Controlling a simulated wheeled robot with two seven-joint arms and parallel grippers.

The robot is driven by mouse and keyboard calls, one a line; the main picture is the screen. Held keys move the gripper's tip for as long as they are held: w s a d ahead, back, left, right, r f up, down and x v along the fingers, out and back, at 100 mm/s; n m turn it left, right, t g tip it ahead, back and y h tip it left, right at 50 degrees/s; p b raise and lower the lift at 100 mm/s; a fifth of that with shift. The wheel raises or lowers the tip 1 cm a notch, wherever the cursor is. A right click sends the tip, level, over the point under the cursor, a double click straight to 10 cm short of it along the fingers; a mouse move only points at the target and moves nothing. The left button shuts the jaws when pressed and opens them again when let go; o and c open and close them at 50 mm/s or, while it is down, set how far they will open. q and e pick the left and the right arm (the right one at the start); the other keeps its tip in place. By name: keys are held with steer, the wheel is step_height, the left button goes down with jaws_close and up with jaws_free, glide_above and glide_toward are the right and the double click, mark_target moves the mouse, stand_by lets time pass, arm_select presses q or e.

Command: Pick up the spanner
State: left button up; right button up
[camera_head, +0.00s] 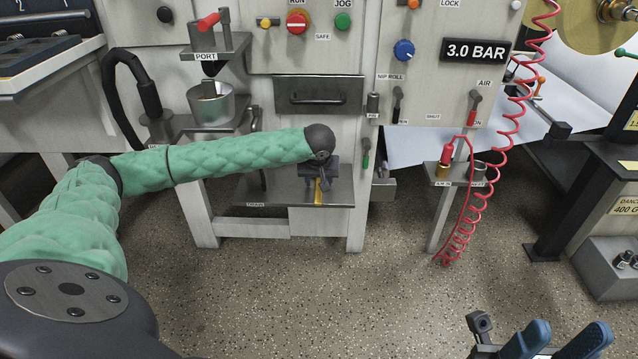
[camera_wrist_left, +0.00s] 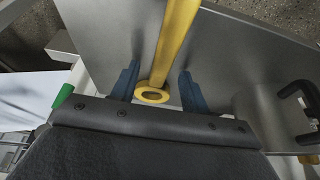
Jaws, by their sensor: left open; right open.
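The yellow spanner (camera_head: 318,194) lies on the low grey shelf (camera_head: 275,192) marked DRAIN, partly hidden by my left gripper in the head view. In the left wrist view the spanner (camera_wrist_left: 175,40) runs up between the fingers, its ring end nearest the wrist. My left gripper (camera_wrist_left: 158,80) is open, with one blue finger on each side of the spanner and gaps visible on both sides. In the head view my left gripper (camera_head: 323,180) is over the shelf's right part. My right gripper (camera_head: 558,338) is open and empty at the bottom right.
A drawer (camera_head: 304,95) is above the shelf. A coiled red air hose (camera_head: 490,180) hangs at the right, by a small stand (camera_head: 455,176). The speckled floor (camera_head: 330,300) in front is clear.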

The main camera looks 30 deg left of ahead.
stand_by(0.3)
arm_select(q)
jaws_close()
steer(key=shift+f, duration=0.1)
